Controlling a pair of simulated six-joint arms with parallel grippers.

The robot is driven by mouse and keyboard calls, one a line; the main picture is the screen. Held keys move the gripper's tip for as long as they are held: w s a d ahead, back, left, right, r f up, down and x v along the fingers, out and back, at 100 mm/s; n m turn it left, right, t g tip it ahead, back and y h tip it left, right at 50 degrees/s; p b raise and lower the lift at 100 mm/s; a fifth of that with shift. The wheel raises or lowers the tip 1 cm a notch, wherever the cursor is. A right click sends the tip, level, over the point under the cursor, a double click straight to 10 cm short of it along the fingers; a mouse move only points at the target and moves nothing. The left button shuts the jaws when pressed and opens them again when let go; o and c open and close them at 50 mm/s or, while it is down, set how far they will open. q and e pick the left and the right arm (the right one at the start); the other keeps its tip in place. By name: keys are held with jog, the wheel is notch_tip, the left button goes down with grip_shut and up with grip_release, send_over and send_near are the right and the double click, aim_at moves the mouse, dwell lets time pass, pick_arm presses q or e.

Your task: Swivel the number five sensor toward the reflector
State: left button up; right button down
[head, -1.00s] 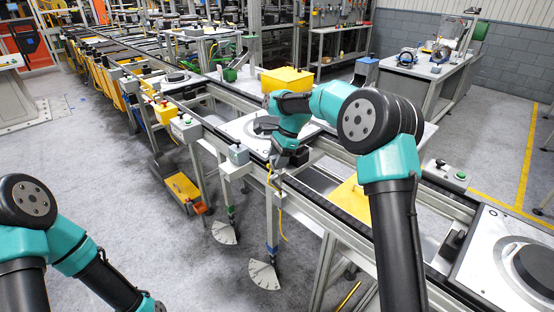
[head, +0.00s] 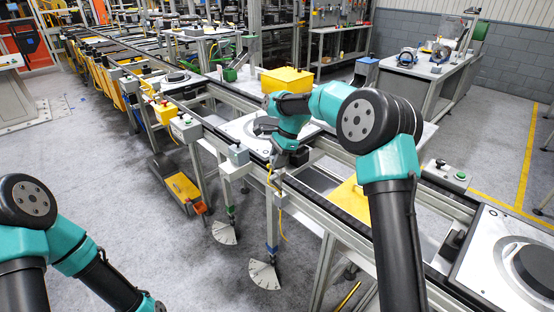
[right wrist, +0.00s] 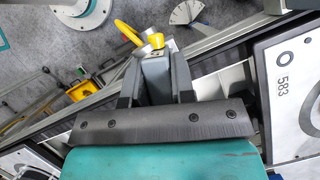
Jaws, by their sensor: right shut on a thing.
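My right gripper (head: 277,164) is at the near rail of the conveyor. In the right wrist view its two fingers (right wrist: 157,88) are shut on a grey box-shaped sensor (right wrist: 157,72), one finger on each side. A yellow cable (right wrist: 128,32) and a yellow connector come out of the sensor's far end. In the head view the sensor is mostly hidden by the gripper, and its yellow cable (head: 270,180) hangs below. I cannot read a number on the sensor or pick out the reflector. My left gripper is out of view; only its arm shows at lower left.
A pallet (right wrist: 301,130) marked 583 lies beside the gripper. Another pallet (head: 493,270) with a dark disc is at right. Fan-shaped scale plates (head: 264,275) sit low below the rail. A grey button box (head: 238,153) is left of the gripper. A yellow bin (head: 287,81) stands behind.

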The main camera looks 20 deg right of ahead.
jog(key=shift+s+d+n+g+h, duration=0.15)
jog(key=shift+n+g, duration=0.15)
jog(key=shift+n, duration=0.6)
jog(key=shift+a+n+g+h, duration=0.15)
jog(key=shift+n+g, duration=0.15)
jog(key=shift+n, duration=0.6)
jog(key=shift+d, duration=0.1)
jog(key=c, duration=1)
grip_release()
jog(key=shift+o, duration=0.2)
jog(key=v, duration=1.7)
jog(key=shift+d, duration=0.2)
